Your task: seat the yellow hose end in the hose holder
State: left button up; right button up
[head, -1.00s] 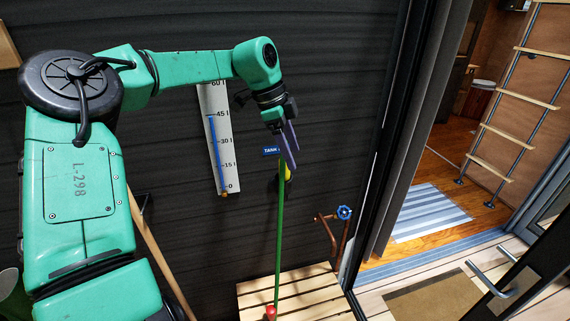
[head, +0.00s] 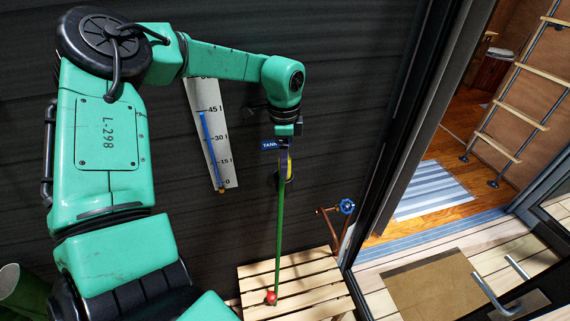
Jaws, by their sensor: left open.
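The yellow hose end (head: 290,170) shows as a small yellow piece at the top of a straight green hose (head: 279,230), against the dark wall. The hose runs down to a red piece (head: 271,298) at the slatted platform. My left gripper (head: 284,160) is open, its fingers pointing down at the hose's top and partly covering the yellow end. I cannot tell whether the fingers touch it. The hose holder is not clearly visible; a small dark part beside the yellow end is too small to identify. My right gripper is not in view.
A wooden slatted platform (head: 310,275) stands below. A blue-handled valve on copper pipe (head: 346,207) is to the right, near the door frame. A white gauge board (head: 217,140) and a blue tank sign (head: 269,145) are on the wall. The doorway lies right.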

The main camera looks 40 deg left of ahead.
pick_arm(q)
jog(key=shift+f, duration=0.6)
grip_shut()
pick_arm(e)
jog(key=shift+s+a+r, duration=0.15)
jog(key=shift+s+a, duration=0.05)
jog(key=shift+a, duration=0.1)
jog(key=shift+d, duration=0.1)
pick_arm(q)
jog(key=shift+r+b, duration=0.3)
jog(key=shift+r, duration=0.2)
notch_tip(320, 180, up, 10)
jog(key=b, duration=0.3)
jog(key=shift+r, duration=0.15)
notch_tip(320, 180, up, 9)
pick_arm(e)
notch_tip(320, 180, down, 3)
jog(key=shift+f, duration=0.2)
